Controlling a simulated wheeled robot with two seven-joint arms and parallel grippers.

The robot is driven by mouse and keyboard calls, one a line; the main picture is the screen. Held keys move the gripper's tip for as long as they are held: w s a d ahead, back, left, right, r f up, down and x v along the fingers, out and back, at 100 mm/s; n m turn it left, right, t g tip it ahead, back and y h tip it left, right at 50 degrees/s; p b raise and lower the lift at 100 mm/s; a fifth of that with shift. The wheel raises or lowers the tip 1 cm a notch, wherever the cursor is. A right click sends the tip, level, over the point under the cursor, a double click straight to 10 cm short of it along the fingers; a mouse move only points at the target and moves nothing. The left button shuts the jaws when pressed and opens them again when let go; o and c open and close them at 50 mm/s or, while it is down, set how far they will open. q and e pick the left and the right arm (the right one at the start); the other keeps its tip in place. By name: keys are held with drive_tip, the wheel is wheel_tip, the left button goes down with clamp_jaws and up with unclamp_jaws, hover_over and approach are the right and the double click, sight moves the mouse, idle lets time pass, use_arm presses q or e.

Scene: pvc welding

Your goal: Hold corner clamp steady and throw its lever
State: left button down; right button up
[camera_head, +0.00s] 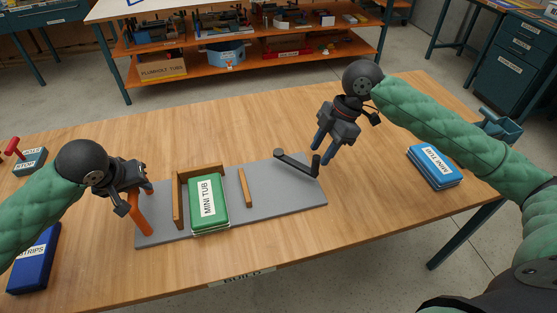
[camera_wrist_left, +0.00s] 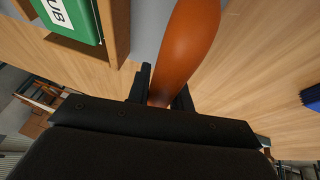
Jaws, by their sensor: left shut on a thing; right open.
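The corner clamp is a grey base plate (camera_head: 270,205) on the wooden table, with a wooden corner fence (camera_head: 179,203), a separate wooden bar (camera_head: 245,188) and a dark lever (camera_head: 294,163) at its right end. The lever has an upright knob (camera_head: 316,165) at its tip. A green box labelled MINI TUB (camera_head: 208,203) lies against the fence. My left gripper (camera_head: 131,203) is shut on the orange handle (camera_head: 140,222) at the plate's left end; the handle also fills the left wrist view (camera_wrist_left: 187,45). My right gripper (camera_head: 322,151) is open, its fingers pointing down just above the lever's knob; contact is unclear.
A blue MINI TUB stack (camera_head: 434,167) lies at the right of the table, a dark blue STRIPS box (camera_head: 35,260) at the left. A STOP box with a red lever (camera_head: 30,160) stands at the far left. Table behind the plate is clear.

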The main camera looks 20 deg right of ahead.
sight(317, 157)
drive_tip(key=shift+x, duration=2.55)
drive_tip(key=shift+c, duration=0.2)
clamp_jaws()
